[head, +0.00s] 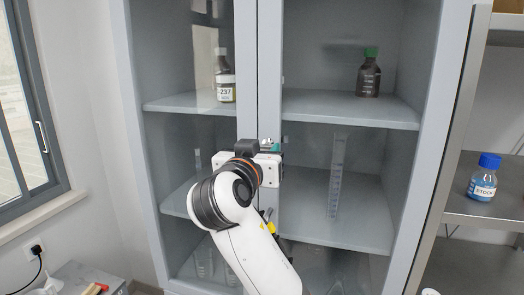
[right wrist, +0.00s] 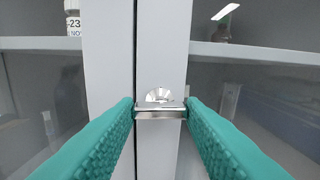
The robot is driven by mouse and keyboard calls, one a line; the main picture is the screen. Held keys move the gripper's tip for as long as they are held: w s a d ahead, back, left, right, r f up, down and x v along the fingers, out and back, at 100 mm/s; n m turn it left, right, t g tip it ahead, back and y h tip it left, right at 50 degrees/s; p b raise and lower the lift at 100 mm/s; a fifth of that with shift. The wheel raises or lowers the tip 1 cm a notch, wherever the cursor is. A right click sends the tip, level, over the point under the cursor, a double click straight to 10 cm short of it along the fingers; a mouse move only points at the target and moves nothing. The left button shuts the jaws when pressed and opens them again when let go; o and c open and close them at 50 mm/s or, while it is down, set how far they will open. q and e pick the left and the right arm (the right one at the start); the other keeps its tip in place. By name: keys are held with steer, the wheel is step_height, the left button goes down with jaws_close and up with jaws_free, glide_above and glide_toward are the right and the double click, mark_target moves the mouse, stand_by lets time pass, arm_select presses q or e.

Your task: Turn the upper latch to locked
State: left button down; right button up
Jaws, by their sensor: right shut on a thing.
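The upper latch (right wrist: 160,108) is a small silver piece with a rounded fan-shaped top and a flat bar, mounted by the seam between the two cabinet doors. In the right wrist view my right gripper (right wrist: 160,112) has its two teal fingers on either side of the latch bar, shut on it. In the head view the right gripper (head: 270,148) is at the cabinet's middle frame, and its body and arm hide most of the latch. The bar looks level in the wrist view. My left gripper is in neither view.
The grey cabinet (head: 456,110) has glass doors; behind them stand a dark bottle with a green cap (head: 369,75), a labelled jar (head: 226,90) and a tall cylinder (head: 336,175). A blue bottle (head: 483,180) stands on a shelf at right. A window is at left.

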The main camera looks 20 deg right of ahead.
steer(key=n+p, duration=0.2)
steer(key=n, duration=0.2)
steer(key=shift+r+n, duration=0.15)
steer(key=shift+n, duration=0.15)
steer(key=n+p, duration=0.2)
steer(key=n, duration=0.1)
steer(key=shift+n, duration=0.3)
steer(key=n+p, duration=0.5)
steer(key=n, duration=0.1)
steer(key=shift+r+p, duration=0.1)
steer(key=shift+p, duration=0.25)
steer(key=shift+n+p, duration=1.05)
steer(key=shift+n, duration=0.45)
steer(key=shift+f, duration=0.2)
steer(key=o, duration=1)
